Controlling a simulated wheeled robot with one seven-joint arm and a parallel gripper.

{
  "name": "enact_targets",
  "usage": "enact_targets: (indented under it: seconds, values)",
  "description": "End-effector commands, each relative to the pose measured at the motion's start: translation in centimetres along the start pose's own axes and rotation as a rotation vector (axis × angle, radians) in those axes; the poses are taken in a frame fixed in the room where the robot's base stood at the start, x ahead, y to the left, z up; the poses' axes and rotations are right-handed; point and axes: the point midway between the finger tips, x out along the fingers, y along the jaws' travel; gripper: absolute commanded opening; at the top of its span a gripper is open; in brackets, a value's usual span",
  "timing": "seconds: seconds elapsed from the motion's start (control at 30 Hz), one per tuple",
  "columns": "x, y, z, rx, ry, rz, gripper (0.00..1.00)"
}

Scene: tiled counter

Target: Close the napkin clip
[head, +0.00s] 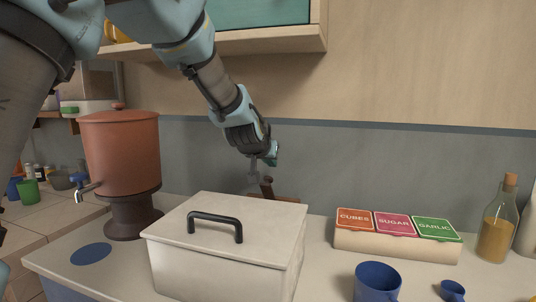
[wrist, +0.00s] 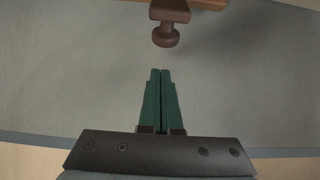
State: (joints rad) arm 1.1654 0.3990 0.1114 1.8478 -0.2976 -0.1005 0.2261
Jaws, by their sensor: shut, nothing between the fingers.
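A brown wooden piece with a rounded knob (head: 266,187) stands behind the white lidded box in the head view; it may be the napkin clip, but the box hides most of it. In the wrist view the knob (wrist: 166,34) shows at the top, just beyond my fingertips, with a strip of lighter wood (wrist: 205,3) at the edge. My gripper (head: 272,155) is above the knob in the head view, in front of the grey wall. In the wrist view my gripper's green fingers (wrist: 160,74) are together and empty, with a gap between them and the knob.
The white box (head: 225,250) with a dark handle fills the counter's front. A terracotta dispenser (head: 122,155) stands to its left. At right are a labelled packet holder (head: 395,243), a blue mug (head: 377,281), a small blue cup (head: 452,290) and a corked bottle (head: 497,230). A shelf (head: 250,42) hangs above.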

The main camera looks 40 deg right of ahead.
Motion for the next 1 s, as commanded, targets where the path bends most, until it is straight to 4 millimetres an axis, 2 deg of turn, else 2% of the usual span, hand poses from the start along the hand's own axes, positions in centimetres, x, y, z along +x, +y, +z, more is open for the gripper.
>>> enact_targets:
  seconds: [0.23, 0.67, 0.9, 1.0]
  values:
    - [-1.1, 0.0, 2.4, -0.001, 0.0, 0.0, 0.0]
    - [-1.2, 0.0, 2.8, 0.0, 0.002, 0.0, 0.0]
    - [-2.1, 0.1, 5.2, 0.001, 0.002, 0.001, 0.0]
    - [-2.2, 0.0, 5.4, 0.0, 0.002, 0.001, 0.0]
